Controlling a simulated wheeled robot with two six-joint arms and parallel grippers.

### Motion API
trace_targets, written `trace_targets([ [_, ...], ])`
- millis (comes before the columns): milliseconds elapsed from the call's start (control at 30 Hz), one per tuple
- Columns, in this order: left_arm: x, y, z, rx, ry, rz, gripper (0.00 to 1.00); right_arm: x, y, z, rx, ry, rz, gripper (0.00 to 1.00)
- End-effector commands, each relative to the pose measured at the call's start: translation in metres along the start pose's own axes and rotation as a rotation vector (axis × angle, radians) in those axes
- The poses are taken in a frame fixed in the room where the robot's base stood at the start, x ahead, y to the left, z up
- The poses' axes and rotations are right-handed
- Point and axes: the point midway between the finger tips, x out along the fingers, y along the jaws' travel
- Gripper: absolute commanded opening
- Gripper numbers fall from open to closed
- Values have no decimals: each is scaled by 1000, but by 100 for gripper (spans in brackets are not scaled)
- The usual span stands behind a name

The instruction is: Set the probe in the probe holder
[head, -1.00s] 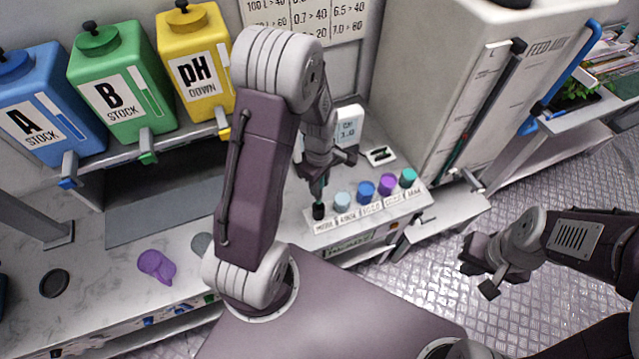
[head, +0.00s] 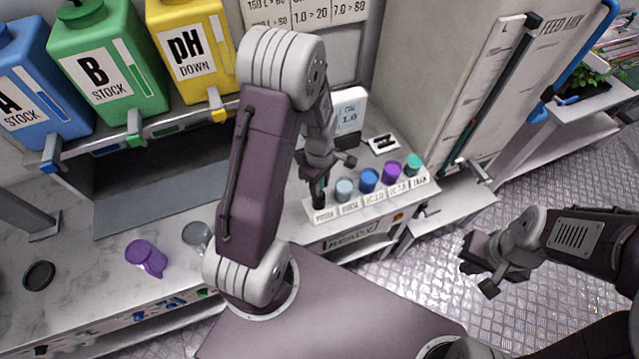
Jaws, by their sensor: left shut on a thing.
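The probe (head: 319,187), a slim dark stick with a teal part, stands nearly upright at the left end of the white rack. My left gripper (head: 322,171) is shut on its upper part from above. The probe holder (head: 322,214) is the leftmost, labelled place of the rack. The probe's lower end is at this dark place; whether it is fully seated cannot be told. My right gripper (head: 477,277) is open and empty, off to the right over the floor.
Pale blue (head: 345,188), blue (head: 369,180), purple (head: 392,173) and teal (head: 413,164) cups sit right of the probe in the rack. A meter (head: 349,114) stands behind.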

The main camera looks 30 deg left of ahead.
Motion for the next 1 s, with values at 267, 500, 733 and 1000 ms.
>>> trace_targets([
  [267,0,0,0,0,0,0,0,0,0,0,0,0,0,0],
  [500,3,0,0,0,0,0,0,2,0,0,0,0,0,0],
  [733,6,0,0,0,0,0,36,3,0,0,0,0,0,0],
  [1000,5,0,0,0,0,0,56,3,0,0,0,0,0,0],
])
